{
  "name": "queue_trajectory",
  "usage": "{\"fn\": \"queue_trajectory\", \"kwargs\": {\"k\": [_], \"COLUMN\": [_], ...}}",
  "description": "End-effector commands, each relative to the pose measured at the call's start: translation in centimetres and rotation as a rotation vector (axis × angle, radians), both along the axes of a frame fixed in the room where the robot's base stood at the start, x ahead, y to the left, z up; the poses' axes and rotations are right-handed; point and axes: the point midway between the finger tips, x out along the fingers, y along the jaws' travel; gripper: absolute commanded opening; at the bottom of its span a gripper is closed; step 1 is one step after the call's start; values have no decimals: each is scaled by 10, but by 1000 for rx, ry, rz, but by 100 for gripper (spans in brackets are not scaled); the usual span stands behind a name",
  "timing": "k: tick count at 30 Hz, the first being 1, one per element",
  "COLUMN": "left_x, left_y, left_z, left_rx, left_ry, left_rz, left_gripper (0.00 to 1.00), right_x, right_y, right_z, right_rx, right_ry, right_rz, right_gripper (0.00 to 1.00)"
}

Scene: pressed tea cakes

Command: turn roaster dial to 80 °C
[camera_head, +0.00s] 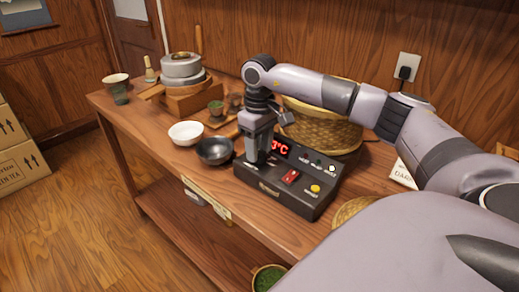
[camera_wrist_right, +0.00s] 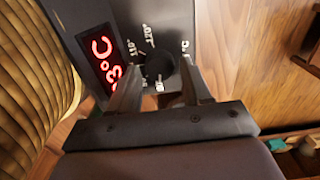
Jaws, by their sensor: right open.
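The roaster is a black box (camera_head: 285,203) on the wooden table, with a red lit display (camera_head: 280,148), a red switch (camera_head: 291,176) and a yellow button (camera_head: 315,188). Its display (camera_wrist_right: 106,58) shows a figure ending in 3 and °C; the rest is hidden. The round dark dial (camera_wrist_right: 158,63) is between the fingertips of my right gripper (camera_wrist_right: 160,78), with marks such as 110° and 120° around it. My right gripper (camera_head: 252,162) is open and points down over the roaster's left end, hiding the dial there. I cannot tell whether the fingers touch the dial. My left gripper is not in view.
A woven basket (camera_head: 322,122) stands close behind the roaster. The table's front edge is close to the roaster.

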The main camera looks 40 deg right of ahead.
Motion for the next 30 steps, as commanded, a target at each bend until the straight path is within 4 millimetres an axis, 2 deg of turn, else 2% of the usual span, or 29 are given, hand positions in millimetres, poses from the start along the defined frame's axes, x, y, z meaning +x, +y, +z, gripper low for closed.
{"fn": "queue_trajectory", "kwargs": {"k": [6, 12, 30], "left_x": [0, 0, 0], "left_y": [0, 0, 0], "left_z": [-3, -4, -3], "left_rx": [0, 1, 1], "left_ry": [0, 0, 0], "left_rz": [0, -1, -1], "left_gripper": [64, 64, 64], "right_x": [0, 0, -1], "right_y": [0, 0, 0], "right_z": [37, 58, 61], "right_rx": [0, 0, 0], "right_ry": [-4, 0, 1], "right_rz": [0, 1, 1], "right_gripper": [48, 48, 48]}}
